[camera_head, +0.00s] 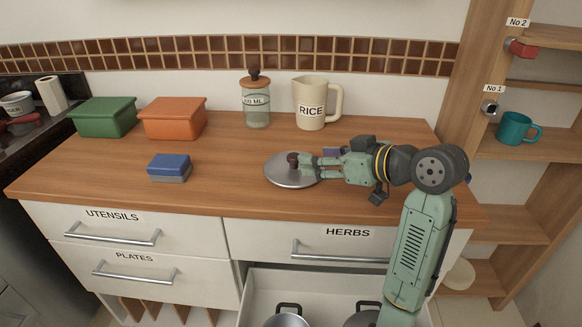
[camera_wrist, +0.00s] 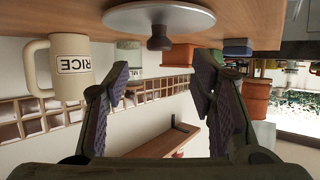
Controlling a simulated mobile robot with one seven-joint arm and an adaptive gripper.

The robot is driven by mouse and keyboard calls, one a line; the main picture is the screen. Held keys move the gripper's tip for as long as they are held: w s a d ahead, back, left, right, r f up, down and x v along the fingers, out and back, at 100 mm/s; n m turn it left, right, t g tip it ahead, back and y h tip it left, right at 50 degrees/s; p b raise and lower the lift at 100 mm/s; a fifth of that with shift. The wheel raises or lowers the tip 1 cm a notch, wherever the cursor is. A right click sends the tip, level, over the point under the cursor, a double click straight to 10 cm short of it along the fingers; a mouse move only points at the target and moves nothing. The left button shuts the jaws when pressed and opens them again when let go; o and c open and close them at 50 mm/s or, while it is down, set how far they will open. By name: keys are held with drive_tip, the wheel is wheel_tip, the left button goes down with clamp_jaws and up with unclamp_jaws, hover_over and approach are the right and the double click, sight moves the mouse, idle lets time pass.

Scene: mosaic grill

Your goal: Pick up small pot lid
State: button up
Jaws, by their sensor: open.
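The small pot lid (camera_head: 282,178) is a grey metal disc with a dark brown knob (camera_head: 292,157). It lies flat on the wooden counter, knob up. My gripper (camera_head: 307,165) reaches in from the right, low over the lid, with its fingertips close to the knob. In the wrist view, which is upside down, the lid (camera_wrist: 188,15) and its knob (camera_wrist: 158,40) show ahead of my gripper (camera_wrist: 163,74). The two fingers are spread apart with nothing between them. My fingers cover part of the lid in the head view.
A blue sponge-like block (camera_head: 169,167) lies left of the lid. Behind stand a green box (camera_head: 104,118), an orange box (camera_head: 173,119), a glass jar (camera_head: 256,105) and a RICE pitcher (camera_head: 310,104). An open drawer (camera_head: 262,285) holding pots is below the counter.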

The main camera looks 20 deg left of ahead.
sight(294, 164)
drive_tip(key=p+x, duration=0.2)
drive_tip(key=x, duration=0.5)
drive_tip(key=shift+w+a+f, duration=0.1)
drive_tip(key=shift+a+f, duration=0.1)
drive_tip(key=shift+f, duration=0.05)
drive_tip(key=shift+c, duration=0.2)
clamp_jaws()
